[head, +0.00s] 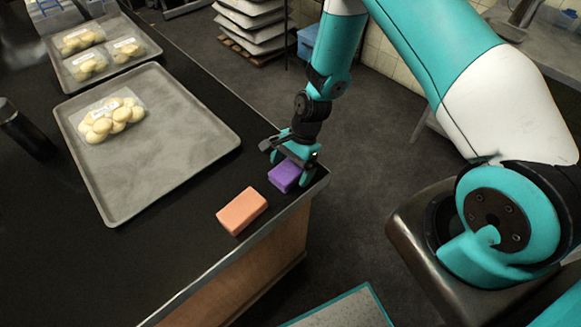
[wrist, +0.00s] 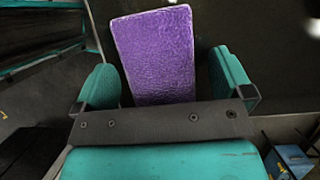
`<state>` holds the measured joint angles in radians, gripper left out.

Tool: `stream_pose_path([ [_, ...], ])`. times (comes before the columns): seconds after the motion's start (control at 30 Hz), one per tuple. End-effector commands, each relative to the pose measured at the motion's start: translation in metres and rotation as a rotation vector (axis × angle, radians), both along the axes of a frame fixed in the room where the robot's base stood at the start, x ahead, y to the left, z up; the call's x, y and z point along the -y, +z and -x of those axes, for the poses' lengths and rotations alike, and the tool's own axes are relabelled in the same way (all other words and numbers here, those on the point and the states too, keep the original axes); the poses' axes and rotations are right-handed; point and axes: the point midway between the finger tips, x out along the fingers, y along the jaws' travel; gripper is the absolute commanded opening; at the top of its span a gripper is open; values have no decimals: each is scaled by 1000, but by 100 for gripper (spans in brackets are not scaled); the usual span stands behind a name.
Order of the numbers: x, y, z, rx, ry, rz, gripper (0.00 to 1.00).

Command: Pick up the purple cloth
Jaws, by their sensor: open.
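The purple cloth (head: 284,176) looks like a small thick rectangular block. It lies on the dark counter (head: 180,241) near its right corner. My gripper (head: 290,165) is right over it from above. In the wrist view the purple cloth (wrist: 155,55) stands between the two teal fingers of my gripper (wrist: 164,82), with a gap on each side. The fingers are open and do not appear to grip it. Part of the purple cloth is hidden behind the gripper's dark bar in the wrist view.
An orange block (head: 242,211) lies just left of and nearer than the purple cloth. A grey tray (head: 165,165) with a pack of pale round items (head: 108,120) is to the left. A second tray is behind. The counter edge is close on the right.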

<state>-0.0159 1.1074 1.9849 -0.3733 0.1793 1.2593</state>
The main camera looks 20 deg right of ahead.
Motion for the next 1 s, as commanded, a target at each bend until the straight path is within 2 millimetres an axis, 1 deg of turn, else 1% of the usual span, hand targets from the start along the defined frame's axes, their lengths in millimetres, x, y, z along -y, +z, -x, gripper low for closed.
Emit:
stream_pose_path([
  [0.1, -1, -3, 0, 0, 0, 0, 98],
  [0.67, -1, -7, 0, 0, 0, 0, 98],
  [0.7, -1, -6, 0, 0, 0, 0, 89],
  [0.77, -1, -6, 0, 0, 0, 0, 75],
  [0.8, -1, -6, 0, 0, 0, 0, 66],
  [0.9, -1, -6, 1, 0, 0, 0, 44],
  [1.0, -1, -6, 0, 0, 0, 0, 44],
])
